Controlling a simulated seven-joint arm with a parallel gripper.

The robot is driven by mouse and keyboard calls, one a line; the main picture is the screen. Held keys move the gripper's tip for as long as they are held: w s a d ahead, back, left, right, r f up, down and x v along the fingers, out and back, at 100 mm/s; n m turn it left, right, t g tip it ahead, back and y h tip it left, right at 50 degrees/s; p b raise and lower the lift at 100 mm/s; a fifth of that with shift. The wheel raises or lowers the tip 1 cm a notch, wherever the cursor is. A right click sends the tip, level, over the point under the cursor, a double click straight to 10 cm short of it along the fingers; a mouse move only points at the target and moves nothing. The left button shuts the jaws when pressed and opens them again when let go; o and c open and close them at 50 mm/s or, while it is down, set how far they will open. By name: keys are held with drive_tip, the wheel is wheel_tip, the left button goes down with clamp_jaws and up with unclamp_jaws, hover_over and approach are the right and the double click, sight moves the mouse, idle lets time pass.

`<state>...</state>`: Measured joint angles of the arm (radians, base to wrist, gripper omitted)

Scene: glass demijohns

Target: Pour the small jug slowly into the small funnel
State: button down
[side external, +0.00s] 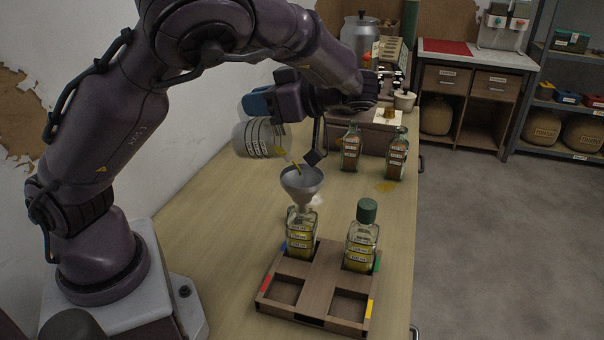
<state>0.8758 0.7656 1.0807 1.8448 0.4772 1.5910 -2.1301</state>
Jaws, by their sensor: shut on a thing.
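The small jug (258,139) is clear with dark markings and is tilted with its mouth to the right. My gripper (288,104) is shut on it; the exact contact is partly hidden. A thin yellow stream (296,167) runs from the jug's mouth into the small funnel (302,183). The grey metal funnel sits upright in the neck of a glass bottle (300,235) holding yellow liquid. That bottle stands in the back left compartment of a wooden crate (315,287). The level inside the funnel cannot be made out.
A green-capped bottle (362,240) of yellow liquid fills the crate's back right compartment; the front two are empty. A wooden box (373,133) stands further back. The table's left front is clear.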

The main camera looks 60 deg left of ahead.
drive_tip(key=shift+w+d+r+g+y, duration=0.2)
drive_tip(key=shift+w+d+g+y, duration=0.1)
drive_tip(key=shift+w+d+y, duration=0.2)
drive_tip(key=shift+w+d+r+g+y, duration=0.2)
drive_tip(key=shift+w+d+g+y, duration=0.15)
drive_tip(key=shift+d, duration=0.2)
idle(0.5)
drive_tip(key=s+a+t+h, duration=0.1)
drive_tip(key=s+a+f+h, duration=0.1)
drive_tip(key=s+a+f+t+h, duration=0.1)
drive_tip(key=shift+s+a+t, duration=0.1)
drive_tip(key=shift+a+t, duration=0.25)
drive_tip(key=shift+s+a+f+h, duration=0.15)
drive_tip(key=shift+a+h, duration=0.05)
drive_tip(key=shift+h, duration=0.15)
drive_tip(key=s+a+f+t+h, duration=0.6)
drive_tip(key=a+f+t+h, duration=0.2)
drive_tip(key=f, duration=0.3)
drive_tip(key=shift+s+h, duration=0.35)
drive_tip(key=shift+h, duration=0.25)
